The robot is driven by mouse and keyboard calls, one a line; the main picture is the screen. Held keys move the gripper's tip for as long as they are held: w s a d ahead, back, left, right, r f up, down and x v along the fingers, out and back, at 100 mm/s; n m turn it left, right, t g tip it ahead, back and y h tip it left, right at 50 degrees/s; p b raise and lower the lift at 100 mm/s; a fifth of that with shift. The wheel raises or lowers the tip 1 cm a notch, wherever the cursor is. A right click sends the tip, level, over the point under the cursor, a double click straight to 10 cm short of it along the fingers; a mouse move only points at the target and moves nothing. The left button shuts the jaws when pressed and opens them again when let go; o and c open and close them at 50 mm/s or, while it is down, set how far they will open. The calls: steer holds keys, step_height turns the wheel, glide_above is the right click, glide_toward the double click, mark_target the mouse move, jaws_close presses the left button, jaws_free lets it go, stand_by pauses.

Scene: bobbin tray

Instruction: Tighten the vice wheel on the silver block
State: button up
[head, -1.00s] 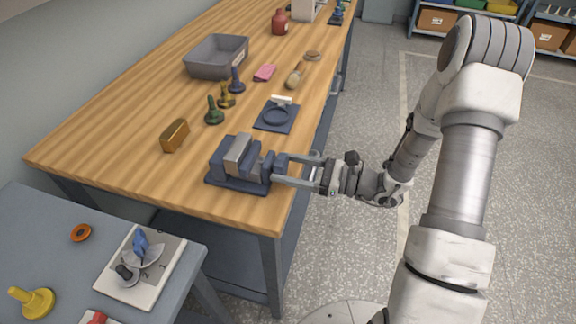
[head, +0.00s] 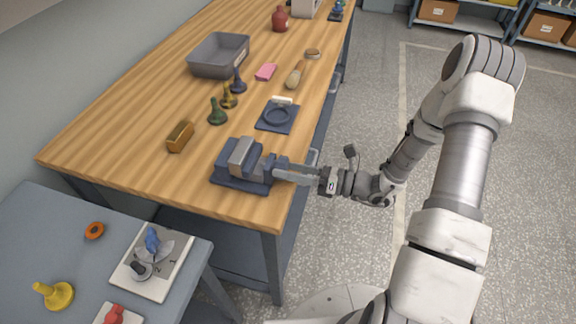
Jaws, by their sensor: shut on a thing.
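The dark blue vice (head: 228,180) stands near the front right corner of the wooden bench. The silver block (head: 241,155) sits upright between its jaws. My gripper (head: 280,171) reaches in from the right at the vice's right end, with its fingers level. It is shut on the vice wheel, which is mostly hidden by the fingers. Whether the jaws press on the block is too small to tell. A brass block (head: 180,137) lies on the bench to the left of the vice.
A lower grey table (head: 60,225) with a dial board (head: 153,262) stands at front left.

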stand_by(0.4)
steer(key=o, duration=1.3)
steer(key=shift+o, duration=0.2)
steer(key=v, duration=1.7)
steer(key=shift+d+b, duration=0.2)
steer(key=shift+b, duration=0.25)
steer(key=shift+s, duration=0.1)
